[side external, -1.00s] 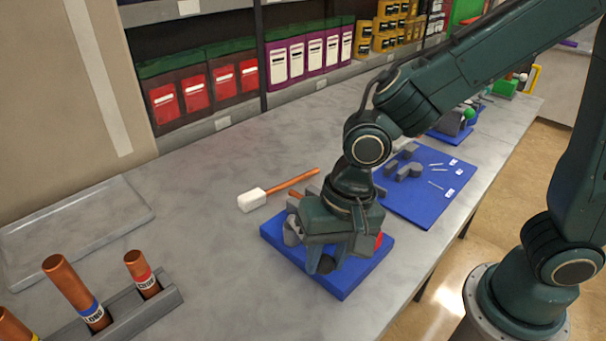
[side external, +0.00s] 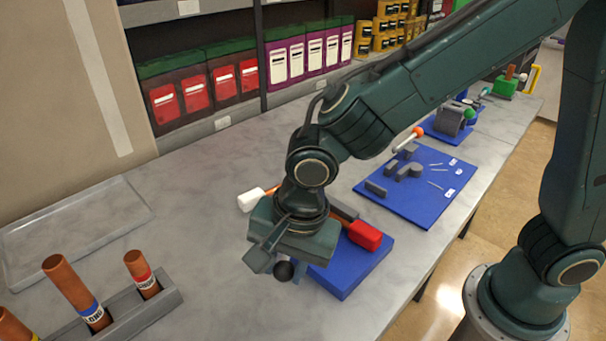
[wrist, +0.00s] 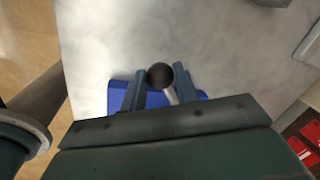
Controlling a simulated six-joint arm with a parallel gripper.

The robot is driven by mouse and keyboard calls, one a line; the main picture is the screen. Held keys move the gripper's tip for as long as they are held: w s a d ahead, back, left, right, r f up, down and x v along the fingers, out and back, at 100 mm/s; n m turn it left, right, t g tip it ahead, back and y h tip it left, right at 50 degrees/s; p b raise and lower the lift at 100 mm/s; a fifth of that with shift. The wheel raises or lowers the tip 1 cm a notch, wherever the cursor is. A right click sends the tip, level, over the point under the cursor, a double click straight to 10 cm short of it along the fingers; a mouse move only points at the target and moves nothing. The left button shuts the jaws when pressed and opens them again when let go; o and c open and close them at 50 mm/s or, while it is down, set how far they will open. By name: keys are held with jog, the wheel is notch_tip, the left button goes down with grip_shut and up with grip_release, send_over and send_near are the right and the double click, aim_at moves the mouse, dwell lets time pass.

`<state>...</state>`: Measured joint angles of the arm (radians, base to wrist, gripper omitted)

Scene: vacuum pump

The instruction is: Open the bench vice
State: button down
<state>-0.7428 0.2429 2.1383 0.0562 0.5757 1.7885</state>
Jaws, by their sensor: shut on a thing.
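The bench vice stands on a blue base plate (side external: 345,282) on the bench, and most of it is hidden behind my gripper. A red block-shaped part (side external: 366,235) shows on the right of the plate. The vice handle shows as a dark round knob (side external: 284,271) at the plate's left edge. In the wrist view the knob (wrist: 160,76) and its pale metal rod sit between the two fingers. My gripper (wrist: 158,88) is shut on the handle and points down. The blue plate (wrist: 119,98) shows behind the fingers.
A white-headed mallet (side external: 251,199) lies just behind the vice. Another blue mat (side external: 415,205) with grey parts lies to the right. A rack (side external: 165,303) with copper tubes stands front left, near an empty grey tray (side external: 75,225). Bench between is clear.

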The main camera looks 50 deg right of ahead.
jog(key=shift+w+a, duration=0.1)
jog(key=shift+w, duration=0.05)
jog(key=c, duration=1.1)
grip_release()
jog(key=shift+o, duration=0.2)
jog(key=shift+r, duration=0.1)
notch_tip(320, 180, up, 13)
jog(key=s+d, duration=0.1)
jog(key=s, duration=0.1)
jog(key=shift+s+d+r, duration=0.2)
jog(key=shift+s, duration=0.05)
jog(key=s+d+n+t, duration=0.1)
jog(key=s+d+n, duration=0.2)
jog(key=d, duration=0.5)
jog(key=s+d+n+t, duration=0.1)
jog(key=s+d+n, duration=0.2)
jog(key=d+n, duration=0.2)
jog(key=s+d+n+t+h, duration=0.1)
jog(key=s+d+n, duration=0.2)
jog(key=d, duration=0.8)
jog(key=shift+s+n+t, duration=0.25)
jog(key=shift+n+t, duration=0.05)
jog(key=shift+n, duration=0.4)
